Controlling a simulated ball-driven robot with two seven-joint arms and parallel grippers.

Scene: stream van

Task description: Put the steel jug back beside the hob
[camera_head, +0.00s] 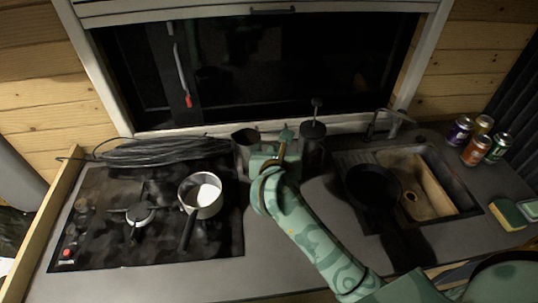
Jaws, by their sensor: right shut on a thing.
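The steel jug (243,137) is a grey, open-topped vessel at the back of the counter, upright, just right of the hob's back right corner. My right gripper (268,151) is shut on it from the right, and the wrist hides its lower right side. I cannot tell whether its base touches the counter. The black hob (95,235) fills the left of the counter. My left gripper is not in view.
A dark plunger pot (312,146) stands close right of my gripper. A saucepan (203,195) with white contents sits on the hob, and coiled cable (160,152) lies behind. A black pan (373,187) rests over the sink (430,185). Several cans (476,150) stand right.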

